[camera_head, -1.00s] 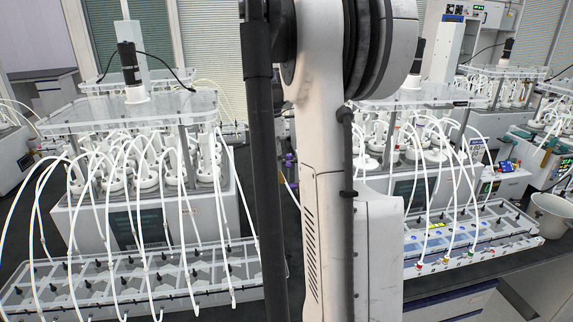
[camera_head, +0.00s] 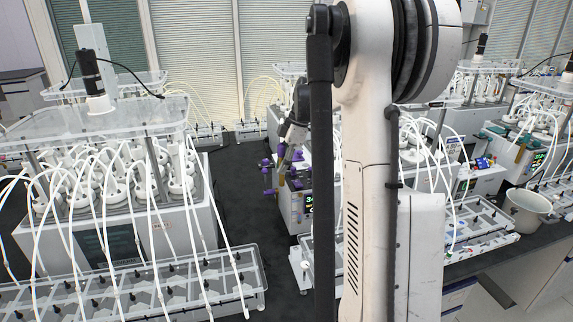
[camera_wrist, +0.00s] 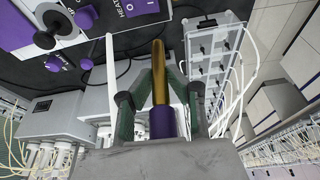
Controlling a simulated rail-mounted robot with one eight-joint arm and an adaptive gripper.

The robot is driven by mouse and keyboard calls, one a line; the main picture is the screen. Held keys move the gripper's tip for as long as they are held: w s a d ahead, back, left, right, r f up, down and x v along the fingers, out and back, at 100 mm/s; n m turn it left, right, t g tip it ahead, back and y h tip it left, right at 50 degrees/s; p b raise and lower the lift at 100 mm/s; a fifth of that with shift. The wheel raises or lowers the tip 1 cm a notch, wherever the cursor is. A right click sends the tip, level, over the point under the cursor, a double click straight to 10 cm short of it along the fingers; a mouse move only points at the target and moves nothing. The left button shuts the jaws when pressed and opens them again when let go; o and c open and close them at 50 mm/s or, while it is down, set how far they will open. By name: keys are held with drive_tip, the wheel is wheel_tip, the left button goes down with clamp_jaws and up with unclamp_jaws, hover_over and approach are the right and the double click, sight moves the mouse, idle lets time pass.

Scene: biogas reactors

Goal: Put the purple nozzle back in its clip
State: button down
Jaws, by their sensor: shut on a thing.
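The purple nozzle shows in the wrist view as a purple body (camera_wrist: 162,122) with a long brass-coloured tube (camera_wrist: 159,75) pointing away from me. My gripper (camera_wrist: 160,97) is shut on it, one finger on each side. In the head view my gripper (camera_head: 286,153) is small, left of my arm's column, among purple parts (camera_head: 268,176) beside a machine with a lit display (camera_head: 309,200). I cannot tell which of these purple parts, if any, is the clip. The lower end of the nozzle is hidden by my gripper's body in the wrist view.
Reactor racks with white hoses (camera_head: 110,190) stand left. Clear dark bench (camera_head: 240,190) lies between. A white bucket (camera_head: 527,210) stands right.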

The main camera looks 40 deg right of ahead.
sight(282, 186)
drive_tip(key=shift+f+b, duration=2.35)
drive_tip(key=shift+f, duration=1.7)
drive_tip(key=c, duration=1.6)
unclamp_jaws()
drive_tip(key=v, duration=1.2)
